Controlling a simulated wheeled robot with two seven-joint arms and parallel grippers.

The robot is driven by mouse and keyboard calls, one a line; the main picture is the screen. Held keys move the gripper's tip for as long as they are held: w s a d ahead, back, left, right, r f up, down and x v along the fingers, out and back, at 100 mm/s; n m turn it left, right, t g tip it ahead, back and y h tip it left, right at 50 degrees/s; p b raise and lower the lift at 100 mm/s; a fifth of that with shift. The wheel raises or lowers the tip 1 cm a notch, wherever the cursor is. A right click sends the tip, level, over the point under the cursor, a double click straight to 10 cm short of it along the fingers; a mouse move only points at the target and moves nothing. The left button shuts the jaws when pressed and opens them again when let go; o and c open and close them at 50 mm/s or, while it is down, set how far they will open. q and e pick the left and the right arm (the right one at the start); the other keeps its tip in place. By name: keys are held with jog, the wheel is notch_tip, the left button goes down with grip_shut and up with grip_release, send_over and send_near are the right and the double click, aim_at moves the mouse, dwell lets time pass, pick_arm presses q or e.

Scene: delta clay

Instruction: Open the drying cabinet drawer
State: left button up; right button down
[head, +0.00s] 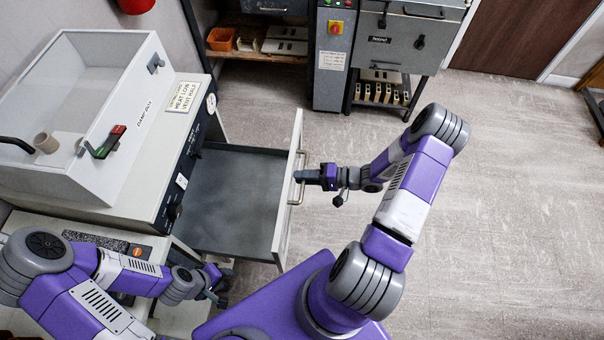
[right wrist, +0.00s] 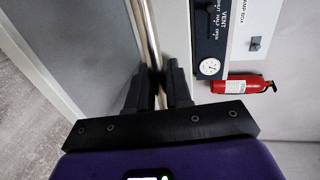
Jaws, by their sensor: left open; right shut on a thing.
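The drying cabinet drawer (head: 232,200) is pulled far out of the cabinet (head: 110,185) at the left, and its grey inside looks empty. My right gripper (head: 304,177) is shut on the drawer's bar handle (head: 298,185) at the front panel (head: 290,190). In the right wrist view, the gripper's two dark fingers (right wrist: 158,88) stand on either side of the metal bar handle (right wrist: 150,35). My left gripper (head: 214,290) is open and low at the left, near the cabinet's lower front, apart from the handle.
Grey machines (head: 395,45) and a shelf with an orange bin (head: 221,39) stand at the back. A fire extinguisher (right wrist: 244,86) hangs on the wall. The floor at right (head: 510,200) is clear.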

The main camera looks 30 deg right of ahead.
dwell(0.3)
jog(key=c, duration=1.2)
grip_release()
jog(key=shift+c, duration=0.2)
jog(key=shift+d, duration=0.1)
jog(key=shift+s, duration=0.1)
jog(key=p+v, duration=0.1)
jog(key=v, duration=0.6)
jog(key=shift+s+d, duration=0.15)
jog(key=shift+d, duration=0.05)
